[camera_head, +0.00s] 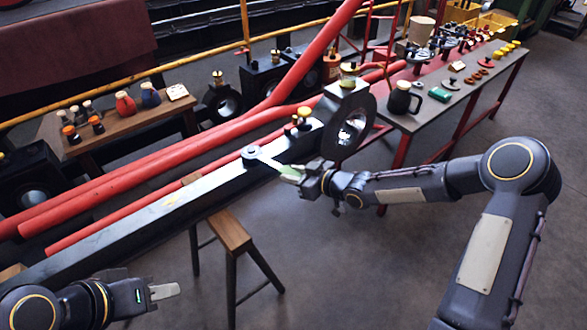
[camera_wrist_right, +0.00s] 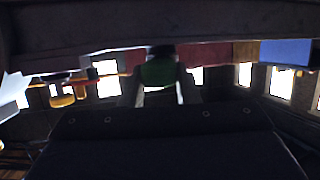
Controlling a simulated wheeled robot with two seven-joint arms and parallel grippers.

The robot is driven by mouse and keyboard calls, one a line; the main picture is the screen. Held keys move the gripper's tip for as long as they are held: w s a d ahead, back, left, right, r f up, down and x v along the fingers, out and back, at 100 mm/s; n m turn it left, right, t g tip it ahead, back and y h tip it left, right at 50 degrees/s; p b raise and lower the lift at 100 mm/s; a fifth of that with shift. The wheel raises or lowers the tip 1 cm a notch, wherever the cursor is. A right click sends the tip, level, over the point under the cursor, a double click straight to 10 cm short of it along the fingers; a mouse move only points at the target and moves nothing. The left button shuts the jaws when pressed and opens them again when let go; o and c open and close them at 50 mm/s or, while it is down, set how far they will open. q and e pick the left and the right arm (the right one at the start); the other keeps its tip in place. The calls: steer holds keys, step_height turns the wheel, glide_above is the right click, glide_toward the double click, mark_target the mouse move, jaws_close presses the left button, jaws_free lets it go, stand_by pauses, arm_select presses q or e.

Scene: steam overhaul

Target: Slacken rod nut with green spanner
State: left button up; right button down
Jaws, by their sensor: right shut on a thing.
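My right gripper is shut on the spanner's green handle, which also shows between the fingers in the right wrist view (camera_wrist_right: 158,72). My left gripper (camera_head: 163,291) is in front of the rod at the lower left, apart from it and holding nothing visible; its finger gap is unclear.
A wooden trestle (camera_head: 228,232) stands under the rod. Red bars (camera_head: 150,165) run behind it. A workbench (camera_head: 440,120) at the right holds a dark mug (camera_head: 402,100) and several small parts. A small wooden table (camera_head: 140,122) stands behind at left. The floor at front centre is clear.

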steer(key=shift+w+d+r+n+y+p, duration=0.35)
steer(key=shift+w+r+p, duration=0.2)
steer(key=shift+p, duration=2.2)
steer(key=shift+f+g+p, duration=0.15)
steer(key=shift+g+p, duration=0.15)
steer(key=shift+p, duration=0.15)
steer(key=shift+f, duration=0.15)
steer(key=shift+w, duration=0.1)
steer(key=w+d+n+g+y+p, duration=0.1)
steer(key=p, duration=0.4)
steer(key=shift+w+n+g, duration=0.3)
steer(key=shift+w+n, duration=0.05)
steer(key=shift+d, duration=0.1)
